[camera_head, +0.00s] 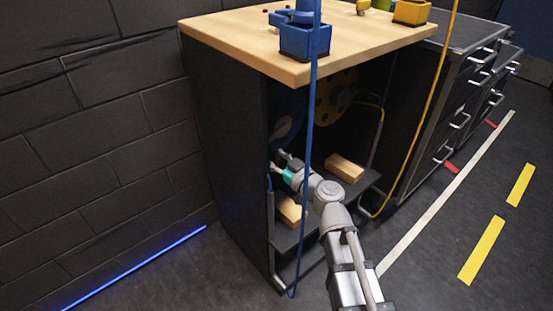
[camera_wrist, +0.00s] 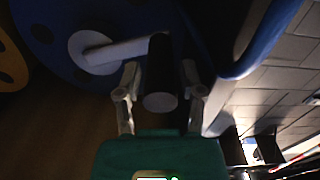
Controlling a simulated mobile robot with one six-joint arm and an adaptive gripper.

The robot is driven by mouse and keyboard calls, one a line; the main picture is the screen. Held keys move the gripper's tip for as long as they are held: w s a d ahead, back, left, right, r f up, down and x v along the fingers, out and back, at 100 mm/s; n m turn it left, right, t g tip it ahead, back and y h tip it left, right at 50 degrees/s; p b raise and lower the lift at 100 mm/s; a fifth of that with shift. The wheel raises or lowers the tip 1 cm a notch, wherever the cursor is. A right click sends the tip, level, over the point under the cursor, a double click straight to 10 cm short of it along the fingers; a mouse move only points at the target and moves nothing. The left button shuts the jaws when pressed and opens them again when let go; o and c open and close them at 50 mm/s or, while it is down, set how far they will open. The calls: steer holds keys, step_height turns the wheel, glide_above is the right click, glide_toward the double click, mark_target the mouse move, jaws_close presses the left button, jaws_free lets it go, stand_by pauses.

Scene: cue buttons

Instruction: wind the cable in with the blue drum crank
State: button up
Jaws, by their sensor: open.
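The blue drum (camera_wrist: 42,38) fills the upper left of the wrist view, and its blue edge shows dimly inside the cabinet in the head view (camera_head: 286,128). Its crank has a pale arm (camera_wrist: 118,50) and a dark handle with a grey round end (camera_wrist: 160,101). My gripper (camera_wrist: 160,70) is open, with one finger on each side of the handle; I cannot tell whether they touch it. In the head view my gripper (camera_head: 284,160) reaches into the cabinet, and the crank is hidden there. The blue cable (camera_head: 311,130) hangs from the blue box (camera_head: 304,40) down to the floor.
A yellow drum (camera_head: 335,97) sits right of the blue one, with a yellow cable (camera_head: 433,100) hanging at the cabinet's right. Wooden blocks (camera_head: 345,167) lie on the low shelf. Drawers stand right; the floor in front is clear.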

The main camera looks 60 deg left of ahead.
jaws_close()
stand_by(0.3)
